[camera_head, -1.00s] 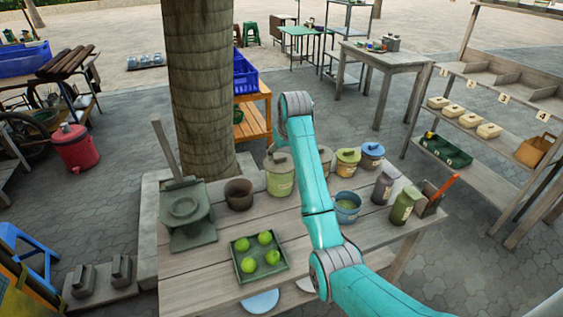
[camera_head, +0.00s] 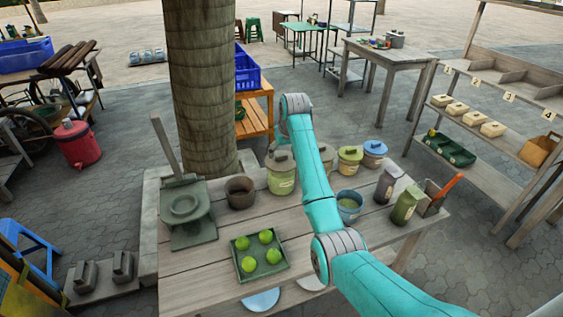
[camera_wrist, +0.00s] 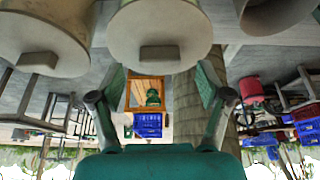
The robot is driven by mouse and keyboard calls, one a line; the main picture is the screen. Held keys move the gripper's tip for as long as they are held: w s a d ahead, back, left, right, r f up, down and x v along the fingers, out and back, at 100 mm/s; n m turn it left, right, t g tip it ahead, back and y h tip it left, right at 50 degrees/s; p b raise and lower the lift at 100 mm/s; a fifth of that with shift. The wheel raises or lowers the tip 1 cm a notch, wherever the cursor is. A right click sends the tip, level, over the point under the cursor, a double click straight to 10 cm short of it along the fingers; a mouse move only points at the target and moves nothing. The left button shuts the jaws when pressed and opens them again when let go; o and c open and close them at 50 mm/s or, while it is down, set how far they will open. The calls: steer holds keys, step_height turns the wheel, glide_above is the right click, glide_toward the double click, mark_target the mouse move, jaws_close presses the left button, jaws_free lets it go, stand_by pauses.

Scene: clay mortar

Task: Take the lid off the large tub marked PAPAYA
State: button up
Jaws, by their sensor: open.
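A large pale green tub (camera_head: 282,180) with a grey-green lid (camera_head: 281,161) stands upright on the wooden table, just left of my arm. Its label is too small to read, so I cannot confirm PAPAYA. In the wrist view, which is upside down, a lidded tub (camera_wrist: 158,10) fills the top centre, its lid (camera_wrist: 120,50) closed, with a block-like handle (camera_wrist: 160,52). My gripper (camera_wrist: 160,85) is open and empty, its fingers apart near the lid and not visibly touching it. In the head view my arm hides most of my gripper.
Beside it are a brown pot (camera_head: 240,193), a yellow-green tub (camera_head: 349,161), a blue-lidded tub (camera_head: 374,154) and an open blue bucket (camera_head: 349,207). Another tub is partly behind my arm. A tray (camera_head: 284,276) of green fruit lies in front. A tree trunk (camera_head: 203,90) rises behind.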

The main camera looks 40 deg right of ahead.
steer(key=shift+x, duration=1.15)
steer(key=c, duration=1.1)
steer(key=shift+r, duration=0.15)
steer(key=shift+c, duration=0.2)
